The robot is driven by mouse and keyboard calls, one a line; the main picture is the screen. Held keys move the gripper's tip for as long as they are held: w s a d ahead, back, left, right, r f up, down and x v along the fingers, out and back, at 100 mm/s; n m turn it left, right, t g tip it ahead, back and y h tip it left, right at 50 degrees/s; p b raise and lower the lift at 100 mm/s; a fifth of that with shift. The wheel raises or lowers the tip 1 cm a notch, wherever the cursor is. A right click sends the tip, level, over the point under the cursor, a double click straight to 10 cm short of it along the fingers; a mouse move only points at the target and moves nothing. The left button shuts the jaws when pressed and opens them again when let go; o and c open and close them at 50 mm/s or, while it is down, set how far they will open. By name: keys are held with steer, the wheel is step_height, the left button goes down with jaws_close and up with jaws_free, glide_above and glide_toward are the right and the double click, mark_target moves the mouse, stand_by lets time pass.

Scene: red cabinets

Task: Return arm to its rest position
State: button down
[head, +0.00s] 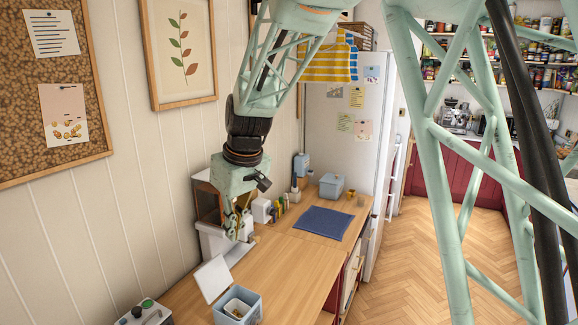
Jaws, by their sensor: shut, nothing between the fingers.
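My gripper (238,229) hangs at the end of my pale green arm, pointing down. It is shut and empty. It is near the wall, above the left part of the wooden counter (290,265), in front of a white appliance or box whose kind I cannot tell. The gripper's fingers are small in this view and partly overlap what stands behind them.
A blue-grey bin (238,306) with something inside stands on the counter below, its pale lid (213,279) beside it. Behind are a blue mat (322,222), a blue-grey box (331,186) and a white fridge (340,125). The wooden floor (420,250) at right is clear.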

steer(key=s+d+r+m+t+b, duration=0.1)
steer(key=s+d+r+m+b, duration=0.2)
steer(key=s+d, duration=0.65)
steer(key=s+d+r+m+b, duration=0.15)
steer(key=s+d+r, duration=0.25)
steer(key=s+d, duration=0.55)
steer(key=s+d+f+m+h+b, duration=0.1)
steer(key=s+d+f+m+b, duration=0.1)
steer(key=s+d, duration=0.6)
steer(key=s+d+f+m+t+h+b, duration=0.1)
steer(key=s+d+f+m+b, duration=0.2)
steer(key=s+d, duration=0.6)
steer(key=shift+s+f+b, duration=0.95)
steer(key=shift+s+b, duration=0.1)
steer(key=shift+s, duration=2.35)
steer(key=c, duration=3.4)
jaws_free()
steer(key=shift+d, duration=0.1)
steer(key=o, duration=0.5)
steer(key=shift+o, duration=0.8)
steer(key=o, duration=0.7)
steer(key=shift+c, duration=0.2)
